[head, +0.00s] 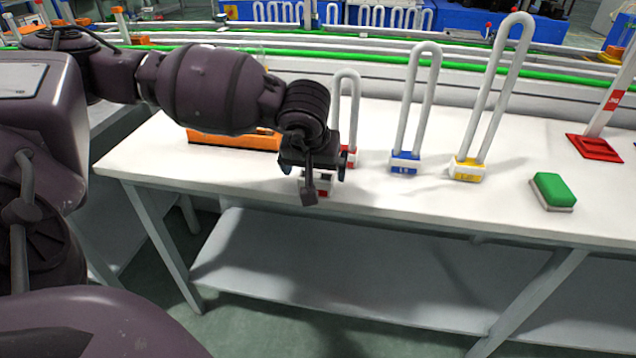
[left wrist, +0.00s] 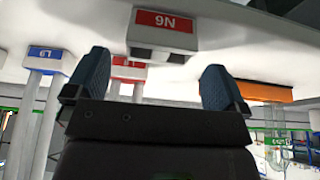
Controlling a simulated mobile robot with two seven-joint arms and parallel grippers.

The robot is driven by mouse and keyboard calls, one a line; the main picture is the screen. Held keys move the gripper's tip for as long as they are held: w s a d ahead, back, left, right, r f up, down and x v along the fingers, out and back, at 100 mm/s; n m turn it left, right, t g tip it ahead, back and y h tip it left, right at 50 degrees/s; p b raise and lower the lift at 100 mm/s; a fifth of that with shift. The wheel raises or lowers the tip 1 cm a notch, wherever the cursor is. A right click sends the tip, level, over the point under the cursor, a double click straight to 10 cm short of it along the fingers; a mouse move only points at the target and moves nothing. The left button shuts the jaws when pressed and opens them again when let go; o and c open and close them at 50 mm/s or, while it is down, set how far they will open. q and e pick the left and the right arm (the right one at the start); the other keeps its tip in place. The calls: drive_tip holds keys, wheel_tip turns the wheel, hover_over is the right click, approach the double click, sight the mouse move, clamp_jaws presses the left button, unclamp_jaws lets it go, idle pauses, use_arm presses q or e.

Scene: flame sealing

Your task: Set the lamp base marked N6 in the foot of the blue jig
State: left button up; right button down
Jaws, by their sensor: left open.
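The lamp base marked N6, a small white block with a red label, lies on the white table near its front edge. In the head view the base (head: 324,187) is partly hidden by my left gripper (head: 322,172). In the left wrist view the base (left wrist: 163,30) shows upside down, just beyond and between the fingertips of my open left gripper (left wrist: 156,82). The fingers look apart from it, with nothing between them. My right gripper is not in view.
Lamp tubes stand upright in a red-marked base (head: 349,157), a blue-marked base (head: 404,164) and a yellow-marked base (head: 467,170). An orange tray (head: 205,137) is left. A green sponge (head: 553,189) and a red-footed stand (head: 592,149) are right.

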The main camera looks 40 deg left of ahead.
sight(316, 175)
use_arm(q)
drive_tip(key=x, duration=0.3)
drive_tip(key=shift+f+b, duration=0.3)
drive_tip(key=shift+b, duration=0.05)
drive_tip(key=shift+r, duration=0.15)
drive_tip(key=shift+c, duration=0.6)
drive_tip(key=c, duration=0.9)
